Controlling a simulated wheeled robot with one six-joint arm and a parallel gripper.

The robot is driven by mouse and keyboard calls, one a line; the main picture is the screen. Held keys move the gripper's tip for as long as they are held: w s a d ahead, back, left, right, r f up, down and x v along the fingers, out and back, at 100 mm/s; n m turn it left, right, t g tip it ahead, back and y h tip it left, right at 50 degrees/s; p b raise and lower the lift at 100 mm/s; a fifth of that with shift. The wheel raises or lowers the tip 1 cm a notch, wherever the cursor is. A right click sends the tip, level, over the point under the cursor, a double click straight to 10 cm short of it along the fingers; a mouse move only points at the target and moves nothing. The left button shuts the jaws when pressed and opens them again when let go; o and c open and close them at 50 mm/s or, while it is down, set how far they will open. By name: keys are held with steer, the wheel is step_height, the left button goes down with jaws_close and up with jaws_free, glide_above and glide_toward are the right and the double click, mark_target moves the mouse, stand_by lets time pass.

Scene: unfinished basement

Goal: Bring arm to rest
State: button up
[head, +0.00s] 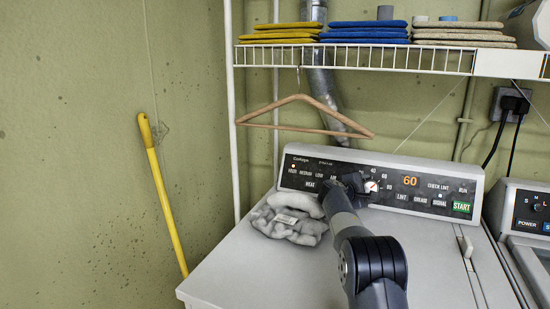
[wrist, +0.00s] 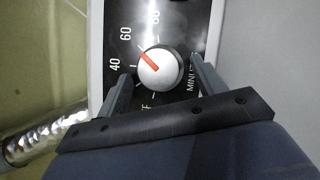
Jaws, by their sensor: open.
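My arm reaches forward over the top of a white dryer to its black control panel (head: 300,171). My gripper (head: 354,183) is at the panel, beside the timer knob (head: 371,186). In the wrist view, the white knob (wrist: 161,70) with a red pointer line lies between the two fingers of my gripper (wrist: 160,82). The fingers are spread apart, with a gap to the knob visible on each side. The red line points between the 40 and 60 marks. Part of the panel is hidden behind my gripper in the head view.
A grey crumpled cloth (head: 290,220) lies on the dryer top (head: 250,266), left of my arm. A wooden hanger (head: 303,98) hangs from a wire shelf (head: 400,61) bearing folded cloths. A second machine (head: 530,220) stands at right. A yellow pole (head: 163,195) leans at left.

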steer(key=n+t+b, duration=0.1)
steer(key=n+b, duration=0.2)
steer(key=f+n+t+b, duration=0.1)
steer(key=n+b, duration=0.1)
steer(key=n, duration=0.1)
steer(key=shift+s+d+t+b, duration=0.2)
steer(key=shift+t+b, duration=0.2)
steer(key=n+t+b, duration=0.1)
steer(key=n, duration=0.1)
steer(key=n+t+y+b, duration=0.1)
steer(key=n, duration=0.1)
steer(key=shift+s+d+n+y, duration=0.1)
steer(key=shift+n+y, duration=0.2)
steer(key=shift+n, duration=0.1)
steer(key=shift+r+n, duration=0.15)
steer(key=shift+n, duration=0.45)
